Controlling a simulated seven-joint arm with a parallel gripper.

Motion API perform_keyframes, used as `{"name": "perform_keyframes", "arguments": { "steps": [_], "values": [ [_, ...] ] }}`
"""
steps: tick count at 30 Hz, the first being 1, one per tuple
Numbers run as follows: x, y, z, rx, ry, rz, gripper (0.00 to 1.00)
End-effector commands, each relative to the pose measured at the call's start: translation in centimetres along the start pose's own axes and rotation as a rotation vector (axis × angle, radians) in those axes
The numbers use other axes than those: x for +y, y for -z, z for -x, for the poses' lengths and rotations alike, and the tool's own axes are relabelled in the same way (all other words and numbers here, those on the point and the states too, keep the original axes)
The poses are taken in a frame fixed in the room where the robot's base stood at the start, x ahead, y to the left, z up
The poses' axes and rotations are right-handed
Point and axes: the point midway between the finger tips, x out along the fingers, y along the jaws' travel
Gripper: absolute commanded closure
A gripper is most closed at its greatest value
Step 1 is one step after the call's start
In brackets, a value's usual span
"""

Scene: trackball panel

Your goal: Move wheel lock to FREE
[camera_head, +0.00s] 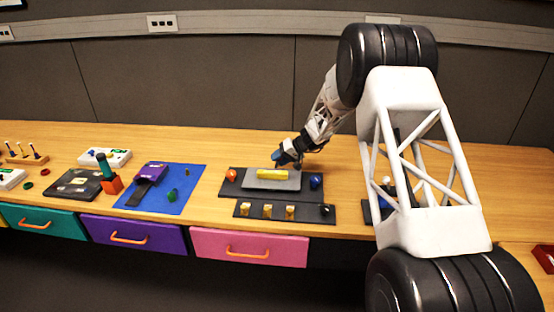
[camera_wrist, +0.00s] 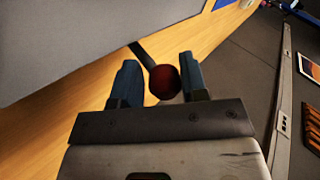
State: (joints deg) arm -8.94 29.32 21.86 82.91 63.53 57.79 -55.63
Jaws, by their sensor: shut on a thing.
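My gripper (camera_head: 284,159) is at the back edge of the trackball panel (camera_head: 229,187), behind its grey raised plate. In the wrist view my gripper (camera_wrist: 160,68) has its two blue fingers on either side of a dark red ball knob (camera_wrist: 165,82), shut on it. The knob sits at the end of a thin dark lever (camera_wrist: 142,54) that comes from beside a large grey surface. In the head view the knob is hidden by my gripper. No FREE marking is readable.
On the panel are an orange ball (camera_head: 231,175), a yellow bar (camera_head: 272,174) and a blue ball (camera_head: 316,181). A front strip (camera_head: 330,217) carries yellow pieces and a black knob. A blue mat (camera_head: 190,180) lies left. Bare wood (camera_head: 240,150) shows behind the panel.

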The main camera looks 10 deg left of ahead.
Motion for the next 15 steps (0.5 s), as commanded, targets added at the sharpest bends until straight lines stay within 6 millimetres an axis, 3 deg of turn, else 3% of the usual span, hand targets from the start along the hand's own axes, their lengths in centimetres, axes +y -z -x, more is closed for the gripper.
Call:
{"name": "perform_keyframes", "arguments": {
  "steps": [15],
  "values": [
    [1.13, -0.69, 0.13, 0.071, 0.186, -0.004, 1.0]
  ]
}}
